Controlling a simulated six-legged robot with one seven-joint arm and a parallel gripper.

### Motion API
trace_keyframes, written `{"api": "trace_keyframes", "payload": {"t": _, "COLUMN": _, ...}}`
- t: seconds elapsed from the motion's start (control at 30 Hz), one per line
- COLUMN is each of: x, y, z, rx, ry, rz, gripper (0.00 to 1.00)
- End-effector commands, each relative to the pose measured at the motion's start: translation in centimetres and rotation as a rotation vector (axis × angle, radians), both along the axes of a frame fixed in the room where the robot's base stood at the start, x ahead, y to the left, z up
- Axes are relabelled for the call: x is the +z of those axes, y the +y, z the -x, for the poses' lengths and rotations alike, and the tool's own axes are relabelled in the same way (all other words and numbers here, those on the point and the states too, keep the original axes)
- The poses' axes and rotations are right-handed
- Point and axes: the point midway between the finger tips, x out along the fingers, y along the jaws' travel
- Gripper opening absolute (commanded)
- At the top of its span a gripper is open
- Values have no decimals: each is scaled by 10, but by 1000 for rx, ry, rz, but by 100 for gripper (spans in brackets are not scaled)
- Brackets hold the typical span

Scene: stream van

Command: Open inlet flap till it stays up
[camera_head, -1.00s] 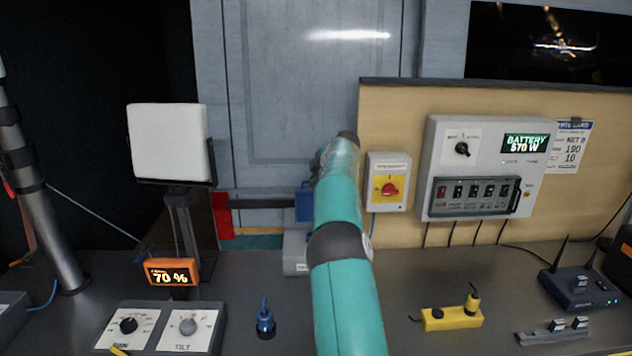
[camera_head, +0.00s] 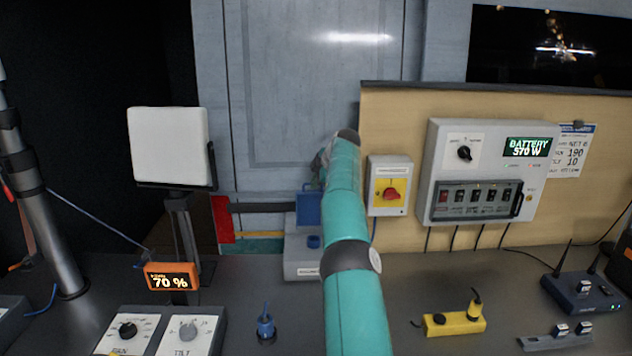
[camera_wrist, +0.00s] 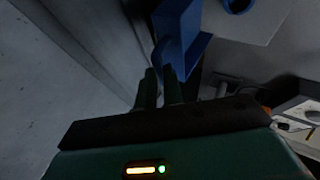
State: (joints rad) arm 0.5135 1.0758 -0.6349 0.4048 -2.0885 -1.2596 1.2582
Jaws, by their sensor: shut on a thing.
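The inlet is a low grey box (camera_head: 302,262) on the bench against the back wall, with a round blue socket (camera_head: 313,241). Its blue flap (camera_head: 308,207) stands raised above the box, partly hidden by my arm. In the wrist view the blue flap (camera_wrist: 178,38) lies just beyond my fingertips, and the socket (camera_wrist: 238,4) shows at the top edge. My gripper (camera_wrist: 161,76) is shut with its two dark fingers close together at the flap's lower edge in that view. The exact grip is hard to see. In the head view my arm hides the fingers.
A red and yellow switch box (camera_head: 390,188) and a grey battery panel (camera_head: 480,185) hang on the wooden board to the right. A yellow block (camera_head: 452,322) and a blue plug (camera_head: 265,327) stand on the bench. A white light panel (camera_head: 168,146) is at left.

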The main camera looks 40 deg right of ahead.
Motion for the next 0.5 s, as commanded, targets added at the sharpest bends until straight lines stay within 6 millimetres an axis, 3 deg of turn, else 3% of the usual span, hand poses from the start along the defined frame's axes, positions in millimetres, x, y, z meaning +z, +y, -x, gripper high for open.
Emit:
{"api": "trace_keyframes", "payload": {"t": 0.07, "x": 3, "y": 1, "z": -1, "rx": 3, "ry": -5, "rz": 3, "gripper": 0}}
{"api": "trace_keyframes", "payload": {"t": 0.1, "x": 3, "y": 1, "z": -1, "rx": 3, "ry": -6, "rz": 3, "gripper": 12}}
{"api": "trace_keyframes", "payload": {"t": 0.2, "x": 3, "y": 1, "z": -1, "rx": 3, "ry": -5, "rz": 3, "gripper": 31}}
{"api": "trace_keyframes", "payload": {"t": 0.5, "x": 2, "y": 0, "z": 0, "rx": 1, "ry": -2, "rz": 2, "gripper": 31}}
